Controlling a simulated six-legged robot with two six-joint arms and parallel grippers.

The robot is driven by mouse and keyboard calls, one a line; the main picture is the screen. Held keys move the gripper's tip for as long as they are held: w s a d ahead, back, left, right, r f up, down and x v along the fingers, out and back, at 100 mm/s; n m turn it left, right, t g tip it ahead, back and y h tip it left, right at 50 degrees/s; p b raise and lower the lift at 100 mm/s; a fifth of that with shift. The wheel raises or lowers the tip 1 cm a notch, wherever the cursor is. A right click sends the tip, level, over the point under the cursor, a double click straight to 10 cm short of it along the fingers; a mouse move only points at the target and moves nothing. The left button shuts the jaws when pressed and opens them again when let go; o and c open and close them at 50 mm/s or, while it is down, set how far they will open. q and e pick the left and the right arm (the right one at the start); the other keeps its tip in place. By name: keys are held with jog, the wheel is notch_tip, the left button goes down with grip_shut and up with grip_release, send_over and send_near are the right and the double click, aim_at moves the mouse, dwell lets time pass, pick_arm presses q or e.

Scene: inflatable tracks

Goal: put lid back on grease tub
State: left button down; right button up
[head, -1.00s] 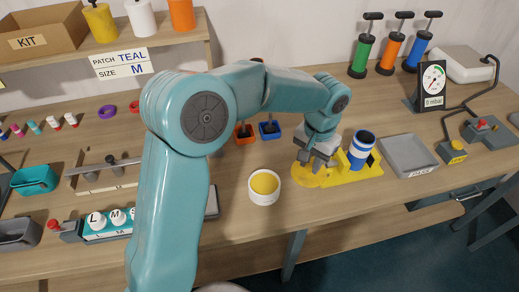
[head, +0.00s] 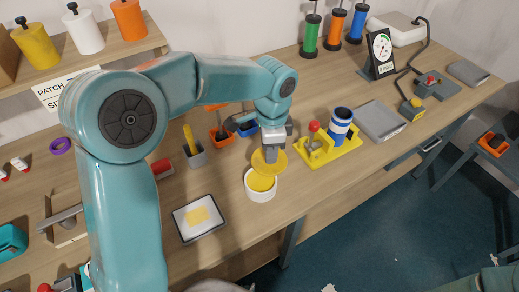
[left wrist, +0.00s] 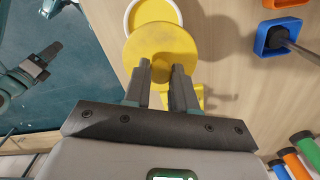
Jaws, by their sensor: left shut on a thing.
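My left gripper (head: 268,152) is shut on the round yellow lid (head: 274,163), gripping it at its centre. The white grease tub (head: 260,193) stands open on the bench, with yellow grease inside. In the head view the lid hangs just above the tub's far side, and part of the grease shows in front of it. In the left wrist view the lid (left wrist: 178,43) overlaps one edge of the tub (left wrist: 128,18), off-centre from it. My right gripper (left wrist: 38,68) seems to show at the left of that view, and its jaw opening is unclear.
A yellow stand (head: 338,151) with a red-topped item and a blue-white cup (head: 340,125) is right of the tub. A tablet with a yellow patch (head: 198,217) lies to the left. Orange (head: 222,135) and blue bins stand behind. The bench's front edge is near.

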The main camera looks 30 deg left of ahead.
aim_at(261, 165)
pick_arm(q)
jog(key=m, duration=0.2)
jog(key=shift+s+r+m, duration=0.2)
jog(key=shift+s+m, duration=0.1)
jog(key=m, duration=0.4)
jog(key=shift+s+a+r, duration=0.2)
jog(key=shift+s+a, duration=0.15)
jog(key=shift+a, duration=0.05)
jog(key=m, duration=0.2)
jog(key=s+m, duration=0.1)
jog(key=shift+r, duration=0.25)
jog(key=shift+s+m, duration=0.15)
jog(key=shift+m, duration=0.85)
jog(key=shift+a+f, duration=0.1)
jog(key=shift+f, duration=0.15)
jog(key=shift+f+b, duration=0.5)
jog(key=shift+b, duration=0.2)
notch_tip(261, 165, down, 3)
jog(key=shift+r+b, duration=0.1)
jog(key=shift+b, duration=1.15)
jog(key=shift+f+b, duration=0.5)
jog(key=shift+f, duration=0.6)
jog(key=shift+r, duration=0.1)
